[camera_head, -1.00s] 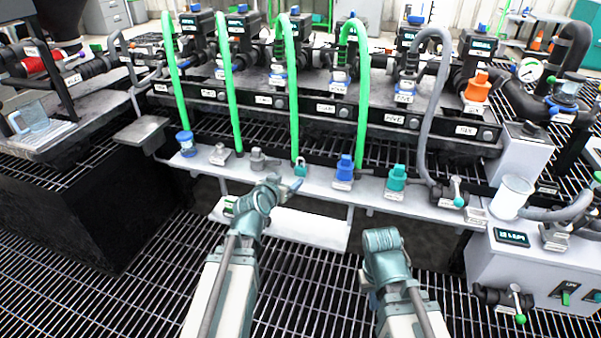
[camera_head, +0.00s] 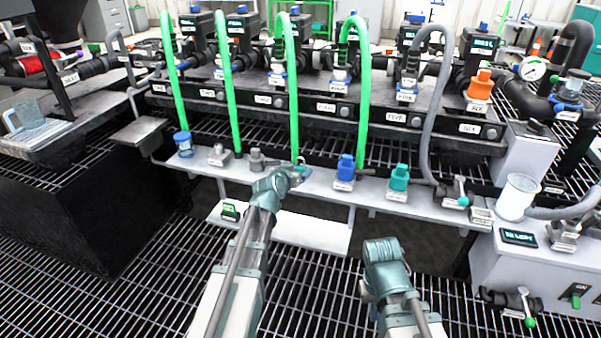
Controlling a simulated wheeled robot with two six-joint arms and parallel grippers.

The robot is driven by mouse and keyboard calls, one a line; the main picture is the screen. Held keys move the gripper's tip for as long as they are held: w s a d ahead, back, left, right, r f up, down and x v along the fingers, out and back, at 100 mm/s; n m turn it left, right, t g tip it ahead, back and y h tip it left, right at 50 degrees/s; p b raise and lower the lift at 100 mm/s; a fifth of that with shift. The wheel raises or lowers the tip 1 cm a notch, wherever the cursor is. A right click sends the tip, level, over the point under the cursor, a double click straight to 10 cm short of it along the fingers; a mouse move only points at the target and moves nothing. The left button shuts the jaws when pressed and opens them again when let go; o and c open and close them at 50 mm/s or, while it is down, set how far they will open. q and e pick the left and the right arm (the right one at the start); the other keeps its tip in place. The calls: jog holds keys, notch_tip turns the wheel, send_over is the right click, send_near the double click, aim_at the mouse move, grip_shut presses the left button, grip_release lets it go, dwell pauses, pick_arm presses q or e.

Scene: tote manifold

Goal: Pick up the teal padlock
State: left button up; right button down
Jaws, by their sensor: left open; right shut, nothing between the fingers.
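The small teal padlock (camera_head: 301,165) is on the white shelf at the foot of the third green hose. It is partly hidden by my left gripper (camera_head: 298,176), which is open and right at it from the near side. I cannot tell whether the fingers touch the padlock or straddle it. My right gripper (camera_head: 366,290) is low in front of the shelf, well away from the padlock, shut and empty. Its fingers are mostly hidden by my own arm.
On the shelf, a blue fitting (camera_head: 346,168) and a teal fitting (camera_head: 399,178) stand right of the padlock. Green hoses (camera_head: 291,100) rise behind.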

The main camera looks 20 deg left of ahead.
aim_at(300, 166)
pick_arm(q)
jog(key=x, duration=0.2)
jog(key=shift+w+f+b, duration=0.1)
jog(key=shift+w+b, duration=0.15)
jog(key=shift+b, duration=0.1)
grip_shut()
